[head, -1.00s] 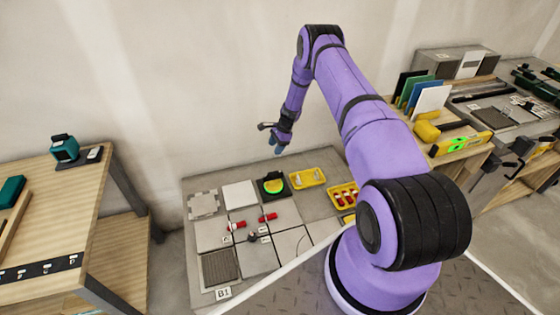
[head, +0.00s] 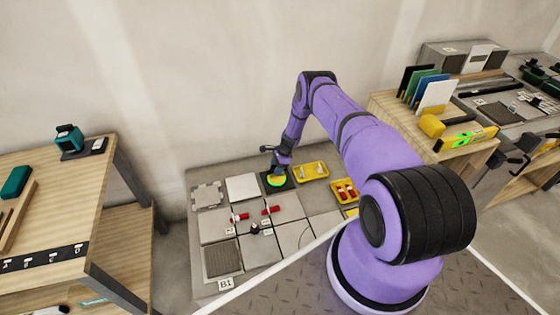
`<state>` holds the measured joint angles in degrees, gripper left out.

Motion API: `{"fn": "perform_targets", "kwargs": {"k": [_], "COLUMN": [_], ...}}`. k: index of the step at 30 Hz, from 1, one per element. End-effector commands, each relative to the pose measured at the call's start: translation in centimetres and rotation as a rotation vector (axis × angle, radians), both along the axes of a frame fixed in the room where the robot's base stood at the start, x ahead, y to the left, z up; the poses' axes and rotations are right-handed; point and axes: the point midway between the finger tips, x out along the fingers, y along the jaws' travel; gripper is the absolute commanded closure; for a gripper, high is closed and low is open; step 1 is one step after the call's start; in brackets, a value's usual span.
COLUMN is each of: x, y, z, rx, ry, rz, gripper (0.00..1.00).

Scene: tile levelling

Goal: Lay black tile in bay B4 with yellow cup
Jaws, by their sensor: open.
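A black tile (head: 290,183) lies flat in the back row of the tiled floor area, right of a pale tile. A round yellow-green piece, seemingly the yellow cup (head: 277,182), sits on top of it. My gripper (head: 279,169) is open and points down just above the cup, covering its back part. I cannot tell whether the fingers touch the cup. The only bay label I can read is B1 (head: 225,283) at the front, so the bay under the black tile is not readable.
Beside the black tile lie a pale tile (head: 242,187) and a yellow tray (head: 311,171). Red-ended clamps (head: 271,209) lie on the tiles in front. A yellow tray of red pieces (head: 345,191) is to the right. Workbenches stand left (head: 60,205) and right (head: 466,158).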

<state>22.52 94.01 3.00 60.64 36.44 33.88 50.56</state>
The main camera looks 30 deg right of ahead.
Motion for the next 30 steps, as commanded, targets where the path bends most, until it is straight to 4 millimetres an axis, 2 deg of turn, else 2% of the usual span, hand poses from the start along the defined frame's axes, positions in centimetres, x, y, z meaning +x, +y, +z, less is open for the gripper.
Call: {"fn": "perform_targets", "kwargs": {"k": [6, 16, 17, 21, 24, 25, 26, 28, 29, 30], "x": [0.2, 0.2, 0.2, 0.2, 0.2, 0.2, 0.2, 0.2, 0.2, 0.2], "y": [0.6, 0.7, 0.7, 0.7, 0.7, 0.7, 0.7, 0.7, 0.7, 0.7], "z": [-1.6, -1.9, -1.8, -1.8, -1.8, -1.8, -1.8, -1.8, -1.8, -1.8], "rx": [0.0, 0.0, 0.0, 0.0, 0.0, 0.0, 0.0, 0.0, 0.0, 0.0], "ry": [0.0, 0.0, 0.0, 0.0, 0.0, 0.0, 0.0, 0.0, 0.0, 0.0], "rz": [0.001, 0.001, 0.001, 0.001, 0.001, 0.001, 0.001, 0.001, 0.001, 0.001], "gripper": [0.47, 0.47, 0.49, 0.81, 1.0, 1.0, 0.79, 0.95, 1.0, 1.0]}}
